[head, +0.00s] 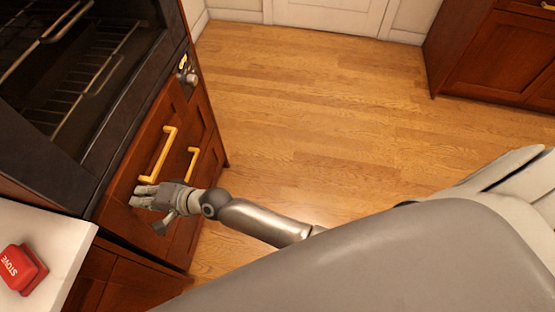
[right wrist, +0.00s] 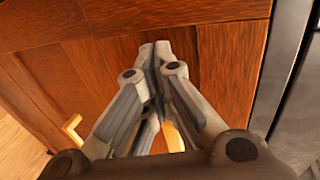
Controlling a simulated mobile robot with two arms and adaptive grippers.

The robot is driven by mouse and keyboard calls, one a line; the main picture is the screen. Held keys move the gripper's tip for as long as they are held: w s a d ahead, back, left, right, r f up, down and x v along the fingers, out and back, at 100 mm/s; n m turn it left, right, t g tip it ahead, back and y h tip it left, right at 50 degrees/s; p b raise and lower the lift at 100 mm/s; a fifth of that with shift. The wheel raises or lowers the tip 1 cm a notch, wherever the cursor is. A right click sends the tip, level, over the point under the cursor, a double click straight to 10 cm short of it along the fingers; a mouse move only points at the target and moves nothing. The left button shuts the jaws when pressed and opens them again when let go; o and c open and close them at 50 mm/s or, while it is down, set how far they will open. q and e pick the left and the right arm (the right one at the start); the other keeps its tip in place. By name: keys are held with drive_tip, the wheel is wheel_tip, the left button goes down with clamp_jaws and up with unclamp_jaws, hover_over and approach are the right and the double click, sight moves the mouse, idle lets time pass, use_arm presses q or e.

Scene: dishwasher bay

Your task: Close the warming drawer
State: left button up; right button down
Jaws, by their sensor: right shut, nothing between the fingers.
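Below the dark oven, a reddish-brown wooden front (head: 172,112) carries a yellow handle (head: 158,153). I take this front for the warming drawer; how far it stands out is hard to tell. My right gripper (head: 146,195) is at the front's near end, just below the handle, and is not gripping it. In the right wrist view its fingers (right wrist: 155,48) meet at the tips, empty, against the wooden front (right wrist: 232,60); whether they touch it is unclear. A piece of handle (right wrist: 172,135) shows between the fingers. My left gripper is not in view.
A second yellow handle (head: 194,162) is on the wood beside the first. The oven (head: 95,75) with wire racks is at upper left. A white counter (head: 50,225) with a red block marked STOVE (head: 22,268) is at lower left. The wooden floor (head: 310,110) is clear.

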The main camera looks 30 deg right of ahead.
drive_tip(key=shift+w+a+r, duration=0.15)
drive_tip(key=shift+w+a, duration=0.4)
drive_tip(key=shift+a, duration=0.1)
drive_tip(key=shift+r, duration=0.15)
